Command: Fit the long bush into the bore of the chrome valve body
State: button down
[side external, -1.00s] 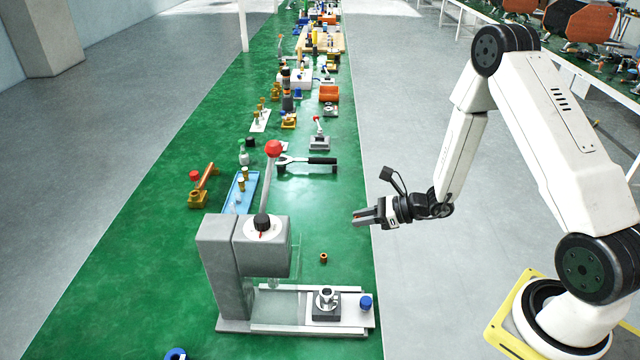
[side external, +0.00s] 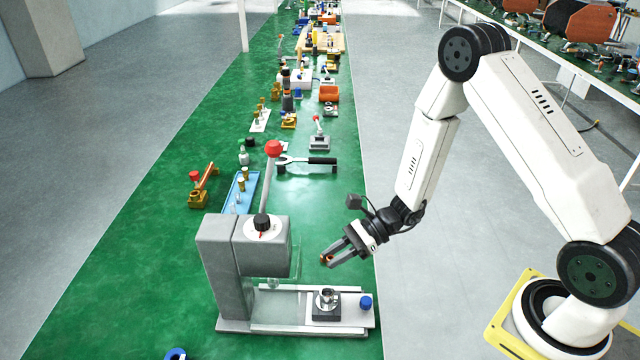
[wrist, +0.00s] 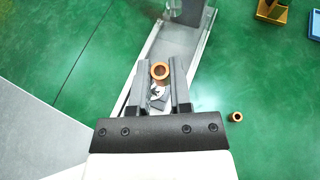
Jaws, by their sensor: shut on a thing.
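The long bush (wrist: 160,78), a copper-coloured ring seen end-on in the wrist view, is held between the fingertips of my gripper (side external: 328,259). My gripper is shut on it. The chrome valve body (side external: 327,298) stands upright on a dark grey block (side external: 326,314) on the press base. In the side view my gripper is above and behind the valve body, clear of it. In the wrist view the valve body (wrist: 157,91) shows between the fingers, partly hidden, so its bore is not clear there.
A smaller copper ring (wrist: 236,117) lies on the green table. The grey press (side external: 228,262), with a red-knobbed lever (side external: 273,149), rises left of the valve body. A blue tray (side external: 240,192) and wrench (side external: 306,161) lie farther back.

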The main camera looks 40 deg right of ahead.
aim_at(331, 289)
jog(key=s+a+g, duration=0.1)
jog(key=a+n, duration=0.1)
jog(key=shift+s+a+n+g, duration=0.3)
jog(key=shift+s+a+g, duration=0.05)
jog(key=shift+s+g, duration=0.05)
jog(key=shift+f, duration=0.25)
jog(key=shift+f, duration=2)
jog(key=shift+f, duration=0.4)
dwell(0.4)
jog(key=shift+c, duration=2.3)
grip_release()
jog(key=shift+d, duration=0.1)
